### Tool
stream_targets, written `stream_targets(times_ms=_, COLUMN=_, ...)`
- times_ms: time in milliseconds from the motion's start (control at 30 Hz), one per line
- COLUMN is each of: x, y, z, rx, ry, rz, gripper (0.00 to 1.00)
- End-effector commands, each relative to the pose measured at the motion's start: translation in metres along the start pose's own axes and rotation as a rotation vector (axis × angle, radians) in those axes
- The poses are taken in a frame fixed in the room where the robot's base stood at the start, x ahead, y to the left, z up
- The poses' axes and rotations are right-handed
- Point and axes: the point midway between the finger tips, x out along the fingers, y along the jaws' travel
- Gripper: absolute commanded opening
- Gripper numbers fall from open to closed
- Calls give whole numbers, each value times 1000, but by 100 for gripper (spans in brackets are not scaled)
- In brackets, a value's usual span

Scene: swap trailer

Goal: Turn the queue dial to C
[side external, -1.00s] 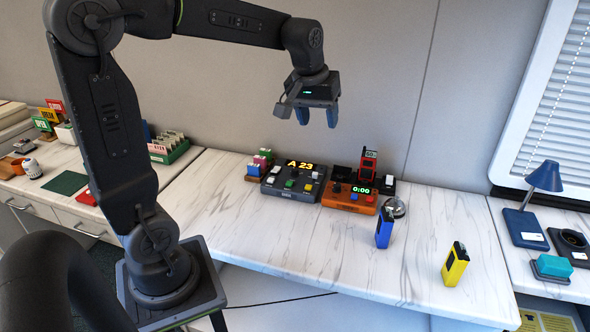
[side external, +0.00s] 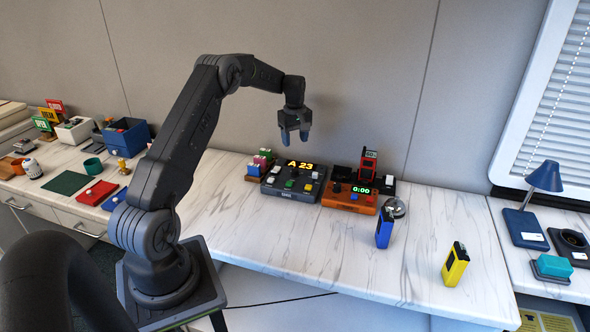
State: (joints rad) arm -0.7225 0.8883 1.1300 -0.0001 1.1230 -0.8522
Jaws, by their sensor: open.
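The dark queue console (side external: 293,182) sits on the marble-look counter toward the back wall. Its display (side external: 301,165) reads "A 23" in yellow. Several coloured buttons and small controls show on its top, but I cannot tell which one is the dial at this size. My gripper (side external: 293,136) hangs above the back part of the console, fingers pointing down, open and empty. It is apart from the console.
An orange timer box (side external: 350,197) reading 0:00 stands right of the console, with a red device (side external: 367,164) behind it. A coloured block holder (side external: 259,165) is close on the left. Blue (side external: 384,228) and yellow (side external: 455,264) devices stand at right. The front counter is clear.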

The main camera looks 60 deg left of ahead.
Motion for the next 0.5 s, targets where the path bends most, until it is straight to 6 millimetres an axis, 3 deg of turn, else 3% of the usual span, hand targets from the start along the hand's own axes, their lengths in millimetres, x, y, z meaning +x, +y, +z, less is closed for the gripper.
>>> stream_targets(times_ms=300, x=66, y=-1, z=2, rx=3, ry=-3, rz=-3, gripper=56)
stream_targets(times_ms=500, x=100, y=0, z=1, rx=4, ry=-2, rz=-2, gripper=56)
